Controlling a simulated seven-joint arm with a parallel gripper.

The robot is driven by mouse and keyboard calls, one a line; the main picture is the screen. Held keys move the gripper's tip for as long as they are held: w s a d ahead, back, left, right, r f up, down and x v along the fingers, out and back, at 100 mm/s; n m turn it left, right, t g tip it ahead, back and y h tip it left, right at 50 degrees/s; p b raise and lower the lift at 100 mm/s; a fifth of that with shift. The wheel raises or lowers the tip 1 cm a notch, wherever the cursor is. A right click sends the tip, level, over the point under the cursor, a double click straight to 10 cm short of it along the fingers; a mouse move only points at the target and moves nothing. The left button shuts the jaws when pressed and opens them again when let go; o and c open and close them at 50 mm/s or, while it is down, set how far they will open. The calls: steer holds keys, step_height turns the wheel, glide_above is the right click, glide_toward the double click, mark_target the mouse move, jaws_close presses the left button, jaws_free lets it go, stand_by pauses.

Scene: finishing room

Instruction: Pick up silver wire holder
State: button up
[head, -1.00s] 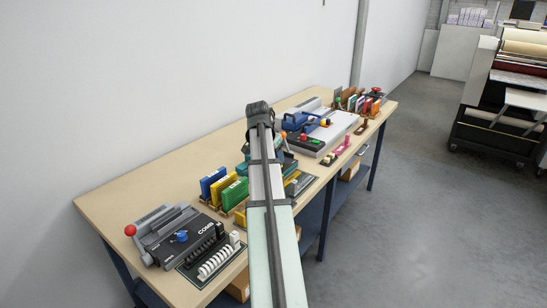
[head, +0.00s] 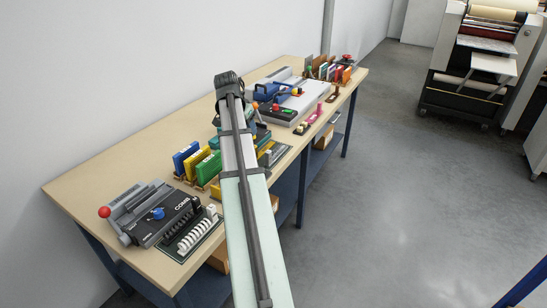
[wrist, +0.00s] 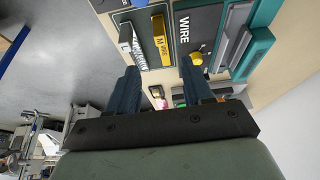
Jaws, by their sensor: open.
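The silver wire holder (wrist: 131,46) is a slim pale block with dark markings in a dark tray, at the upper left of the wrist view. A yellow holder marked M WIRE (wrist: 160,40) stands beside it, to its right. My gripper (wrist: 159,64) is open and empty, its two dark fingers pointing toward the tray. The silver holder lies near the left fingertip, apart from it as far as I can tell. In the head view my arm hides the gripper and part of the tray (head: 272,153).
The teal machine marked WIRE (wrist: 184,30) is right of the holders in the wrist view. On the bench (head: 90,185) stand a grey COMB machine (head: 150,212), coloured upright holders (head: 197,163) and a white-topped machine (head: 294,103). The floor beyond the front edge is clear.

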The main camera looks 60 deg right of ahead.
steer(key=shift+o, duration=0.5)
steer(key=s+d+m+y, duration=0.1)
steer(key=s+d+m, duration=0.1)
steer(key=s+d, duration=0.5)
steer(key=s+d+m, duration=0.2)
steer(key=s, duration=0.8)
steer(key=m+t+y, duration=0.3)
steer(key=m+t, duration=0.2)
steer(key=m, duration=0.9)
glide_toward(269, 151)
steer(key=shift+g, duration=0.3)
steer(key=x, duration=0.3)
steer(key=a+x, duration=0.1)
steer(key=x, duration=0.1)
steer(key=shift+w, duration=0.25)
steer(key=shift+d+x, duration=0.15)
steer(key=shift+x, duration=1.15)
steer(key=shift+d+x, duration=0.2)
steer(key=shift+x, duration=1.15)
